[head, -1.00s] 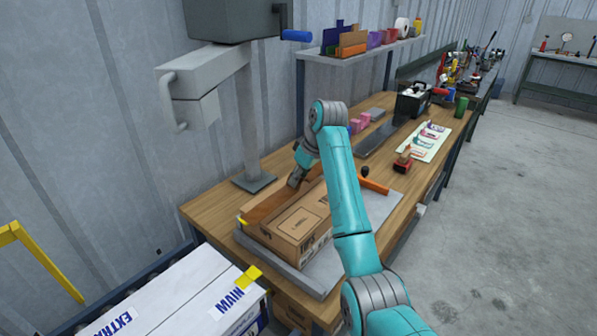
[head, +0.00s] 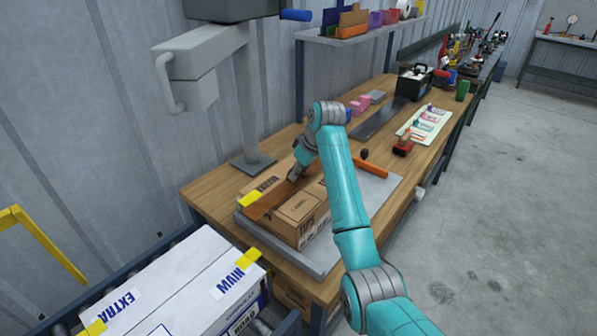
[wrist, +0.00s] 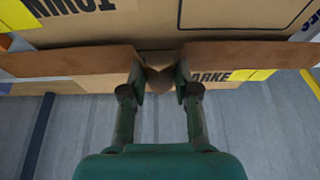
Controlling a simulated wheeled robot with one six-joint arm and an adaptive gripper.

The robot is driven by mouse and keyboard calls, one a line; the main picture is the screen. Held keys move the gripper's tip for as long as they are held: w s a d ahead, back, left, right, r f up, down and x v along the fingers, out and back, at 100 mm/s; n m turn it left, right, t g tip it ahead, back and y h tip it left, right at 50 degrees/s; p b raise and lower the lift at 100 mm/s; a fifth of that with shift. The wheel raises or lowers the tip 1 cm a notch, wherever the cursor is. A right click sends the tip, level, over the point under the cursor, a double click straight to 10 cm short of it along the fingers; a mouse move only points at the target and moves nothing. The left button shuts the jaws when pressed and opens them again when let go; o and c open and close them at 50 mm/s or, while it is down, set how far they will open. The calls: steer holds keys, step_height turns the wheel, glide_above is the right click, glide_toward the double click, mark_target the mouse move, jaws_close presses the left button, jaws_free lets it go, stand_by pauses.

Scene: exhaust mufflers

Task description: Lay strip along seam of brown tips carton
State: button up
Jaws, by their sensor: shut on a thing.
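The brown carton (head: 303,210) lies on a grey plate (head: 322,255) on the workbench, with dark print on its sides. A long brown strip (head: 264,204) is at the carton's top and shows in the wrist view as two lengths (wrist: 70,62) either side of my fingers. My gripper (head: 293,176) is over the carton top, shut on the strip; the fingertips show in the wrist view (wrist: 158,77). A yellow piece (head: 250,199) is at the strip's left end in the head view. Whether the strip touches the carton along its length, I cannot tell.
A grey column (head: 247,110) with a handle stands behind the carton. A white carton (head: 185,275) with yellow pieces lies on rollers at the lower left. An orange bar (head: 371,167) and a red-brown tool (head: 404,147) are to the right.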

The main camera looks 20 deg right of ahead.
steer(key=shift+f, duration=0.55)
steer(key=o, duration=0.8)
